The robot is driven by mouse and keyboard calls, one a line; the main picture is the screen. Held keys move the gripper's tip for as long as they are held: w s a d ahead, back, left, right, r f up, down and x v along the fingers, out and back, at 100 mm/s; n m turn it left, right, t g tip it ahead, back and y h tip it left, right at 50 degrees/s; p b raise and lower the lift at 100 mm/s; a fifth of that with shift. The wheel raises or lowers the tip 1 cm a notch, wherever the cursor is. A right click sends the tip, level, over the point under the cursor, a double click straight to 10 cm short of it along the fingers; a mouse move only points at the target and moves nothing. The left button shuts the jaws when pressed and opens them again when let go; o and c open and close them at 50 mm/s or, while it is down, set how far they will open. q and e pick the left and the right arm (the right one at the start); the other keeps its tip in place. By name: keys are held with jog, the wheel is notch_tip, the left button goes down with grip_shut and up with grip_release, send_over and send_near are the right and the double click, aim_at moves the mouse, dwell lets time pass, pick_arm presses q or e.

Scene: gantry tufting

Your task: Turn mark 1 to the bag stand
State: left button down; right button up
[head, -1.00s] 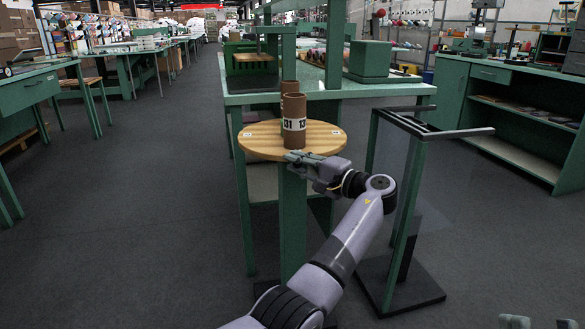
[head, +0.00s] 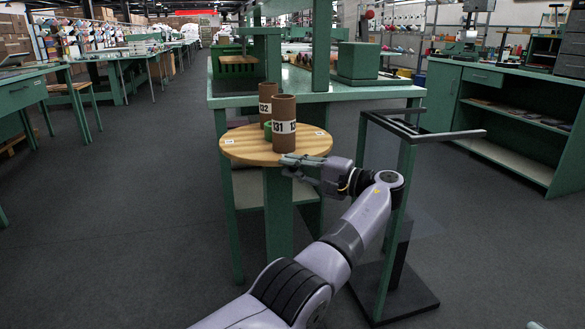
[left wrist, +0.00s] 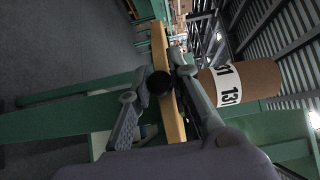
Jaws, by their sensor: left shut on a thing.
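A round wooden turntable (head: 243,150) sits on a green post, with small white marks near its rim. One mark (head: 228,142) is at the left and another (head: 319,133) is at the right; their print is too small to read. My left gripper (head: 290,162) is at the turntable's front edge. In the left wrist view its fingers (left wrist: 157,78) are shut around a dark round knob (left wrist: 159,84) at the wooden rim. The bag stand (head: 398,128), a dark frame on a green post with a clear bag (head: 372,190), stands to the right. My right gripper is not clearly visible.
A brown tube labelled 131 (head: 284,142) stands on the turntable, with a tube labelled 132 (head: 267,92) behind it. A small green thing shows between them. A green workbench (head: 340,94) is behind. Open floor (head: 130,210) lies at left.

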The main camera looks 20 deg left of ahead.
pick_arm(q)
jog(key=c, duration=1.5)
grip_release()
jog(key=shift+o, duration=0.2)
